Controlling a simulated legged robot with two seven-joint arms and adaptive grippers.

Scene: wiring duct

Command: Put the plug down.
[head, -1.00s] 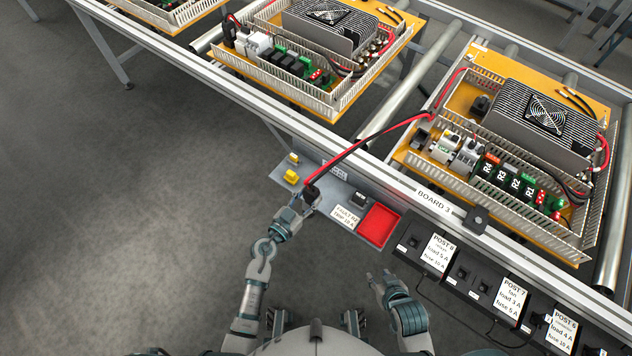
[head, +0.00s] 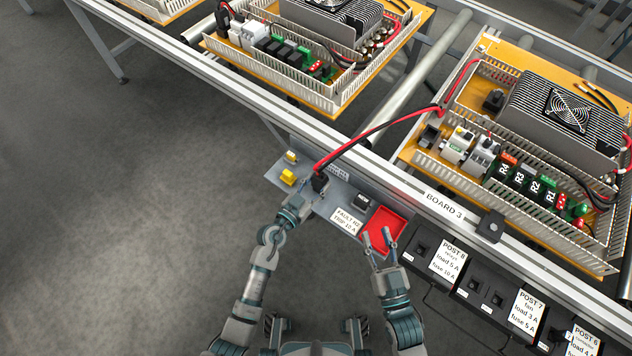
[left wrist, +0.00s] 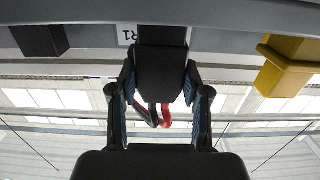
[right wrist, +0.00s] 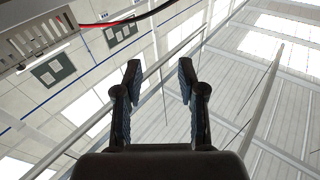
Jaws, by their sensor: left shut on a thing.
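The black plug (head: 319,183), with a red and black cable, is at the grey shelf in front of the bench rail. My left gripper (head: 306,196) is shut on it. In the left wrist view the plug (left wrist: 163,75) sits between both fingers, against the grey shelf edge; I cannot tell whether it rests on the shelf. The cable (head: 375,134) runs up right to the board. My right gripper (head: 377,242) is open and empty over the front of the red tray (head: 384,228); its parted fingers also show in the right wrist view (right wrist: 159,80).
Yellow blocks (head: 288,176) stand left of the plug on the grey shelf (head: 335,205). A black block (head: 361,201) and a fault label (head: 346,220) are to its right. Black post boxes (head: 420,249) line the rail further right. Open floor lies left.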

